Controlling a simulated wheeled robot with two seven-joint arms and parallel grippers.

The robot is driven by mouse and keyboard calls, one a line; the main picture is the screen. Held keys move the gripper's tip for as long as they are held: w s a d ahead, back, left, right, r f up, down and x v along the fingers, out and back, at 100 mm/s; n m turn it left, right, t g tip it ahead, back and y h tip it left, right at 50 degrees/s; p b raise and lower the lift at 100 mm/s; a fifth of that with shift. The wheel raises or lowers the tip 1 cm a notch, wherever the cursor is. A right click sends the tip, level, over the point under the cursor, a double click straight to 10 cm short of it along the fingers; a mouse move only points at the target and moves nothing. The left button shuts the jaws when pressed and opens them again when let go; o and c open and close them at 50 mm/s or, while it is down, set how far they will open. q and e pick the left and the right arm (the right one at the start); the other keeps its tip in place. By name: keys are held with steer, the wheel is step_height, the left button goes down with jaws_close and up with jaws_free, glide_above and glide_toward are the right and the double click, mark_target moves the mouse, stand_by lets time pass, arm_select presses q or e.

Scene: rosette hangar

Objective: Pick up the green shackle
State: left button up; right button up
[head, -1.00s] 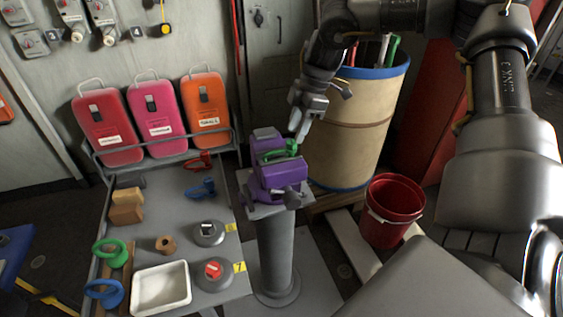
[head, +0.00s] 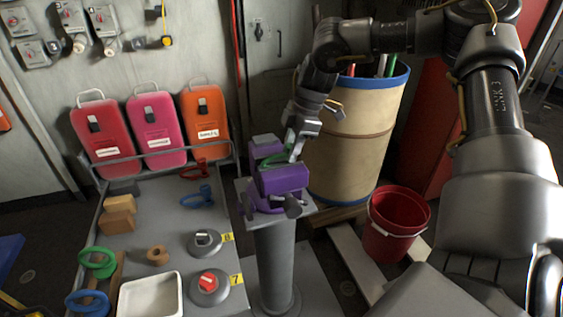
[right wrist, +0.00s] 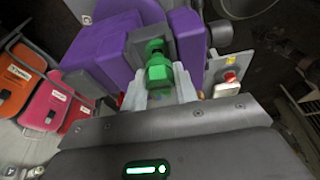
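A purple vise (head: 283,179) stands on a grey pedestal, with a green piece, which looks like the green shackle (head: 271,161), at its jaws. My right gripper (head: 297,147) is down at this piece, its fingers partly covering it in the head view. In the right wrist view the green shackle (right wrist: 158,72) shows between the two light grey fingers (right wrist: 160,85), which stand apart on either side of it. I see no clear grip on it. Another green shackle-shaped piece (head: 97,262) lies on the bench at left. My left gripper is not in view.
The grey bench (head: 157,218) holds a white tray (head: 152,297), wooden blocks (head: 118,214), blue (head: 196,198) and red (head: 194,170) pieces, and round grey discs. A tan barrel (head: 352,142) stands close behind my right gripper; a red bucket (head: 395,222) is at right.

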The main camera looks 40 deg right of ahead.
steer(key=shift+c, duration=0.4)
steer(key=shift+r, duration=0.2)
steer(key=shift+r, duration=0.15)
steer(key=shift+r+p, duration=1.25)
steer(key=shift+r, duration=0.7)
steer(key=shift+r, duration=0.1)
steer(key=shift+r, duration=0.2)
steer(key=shift+r+p, duration=1.15)
steer(key=shift+r, duration=0.6)
steer(key=shift+f, duration=0.1)
